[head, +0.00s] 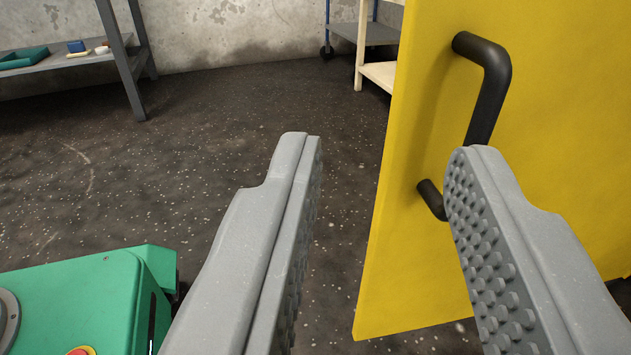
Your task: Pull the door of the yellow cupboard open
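The yellow cupboard door (580,130) fills the right side of the head view, with its free edge facing left. A black bar handle (490,95) is fixed to it near that edge. My gripper (375,150) is open, its two grey ridged fingers wide apart. The right finger overlaps the lower part of the handle in the picture and hides some of it. The left finger is over the dark floor, left of the door's edge. Nothing is held between the fingers. The cupboard's inside is not visible.
A grey table (118,50) with a teal tray (22,58) and small items stands at the back left. A shelf or cart (378,33) stands behind the door by the wall.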

